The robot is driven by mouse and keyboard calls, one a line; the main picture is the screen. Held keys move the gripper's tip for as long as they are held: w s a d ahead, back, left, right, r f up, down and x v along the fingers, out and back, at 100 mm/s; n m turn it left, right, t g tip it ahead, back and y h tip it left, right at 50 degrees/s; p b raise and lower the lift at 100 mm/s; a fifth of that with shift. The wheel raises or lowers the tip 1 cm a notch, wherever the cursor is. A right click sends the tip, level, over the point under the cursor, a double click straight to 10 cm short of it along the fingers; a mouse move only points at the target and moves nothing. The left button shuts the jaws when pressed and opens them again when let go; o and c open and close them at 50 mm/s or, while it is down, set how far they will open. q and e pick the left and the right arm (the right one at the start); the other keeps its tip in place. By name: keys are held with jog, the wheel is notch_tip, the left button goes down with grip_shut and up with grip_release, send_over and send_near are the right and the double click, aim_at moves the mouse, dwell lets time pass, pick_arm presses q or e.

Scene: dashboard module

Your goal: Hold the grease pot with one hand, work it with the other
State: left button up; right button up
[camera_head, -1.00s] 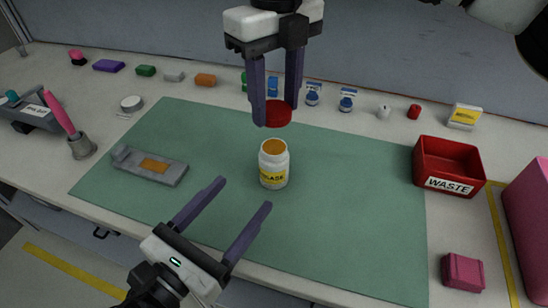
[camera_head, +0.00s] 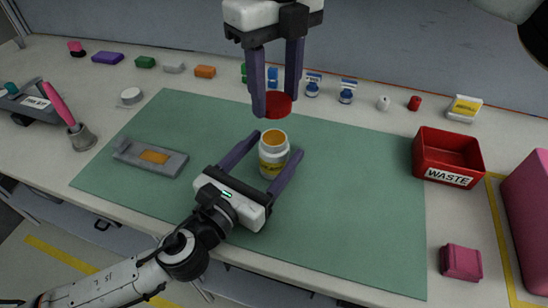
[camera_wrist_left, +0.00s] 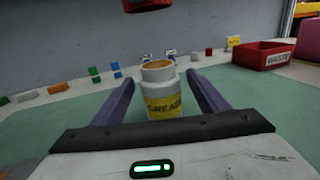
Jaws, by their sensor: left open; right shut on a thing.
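The grease pot (camera_head: 273,157) stands upright and uncapped on the green mat (camera_head: 350,215), white with a yellow label and orange grease at its mouth. It also shows in the left wrist view (camera_wrist_left: 161,103). My left gripper (camera_head: 278,158) is open, with its fingers on either side of the pot; in the left wrist view (camera_wrist_left: 163,92) gaps show between fingers and pot. My right gripper (camera_head: 276,112) is shut on the red lid (camera_head: 278,104), held above and behind the pot, apart from it. The lid's underside shows at the top of the left wrist view (camera_wrist_left: 148,5).
A grey tray with an orange patch (camera_head: 150,157) lies on the mat's left. A pink-handled brush (camera_head: 62,107) stands in a cup at left. A red waste bin (camera_head: 448,160) and a pink block (camera_head: 461,262) are at right. Small coloured blocks and bottles line the back.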

pick_arm(q)
jog(key=shift+w+d, duration=0.15)
jog(key=shift+w, duration=0.1)
jog(key=shift+c, duration=0.4)
jog(key=c, duration=1.5)
pick_arm(e)
send_over(275, 138)
jog(key=shift+f, duration=2.5)
jog(key=shift+s+f, duration=0.1)
jog(key=shift+f, duration=0.8)
jog(key=shift+f, duration=0.55)
pick_arm(q)
grip_shut()
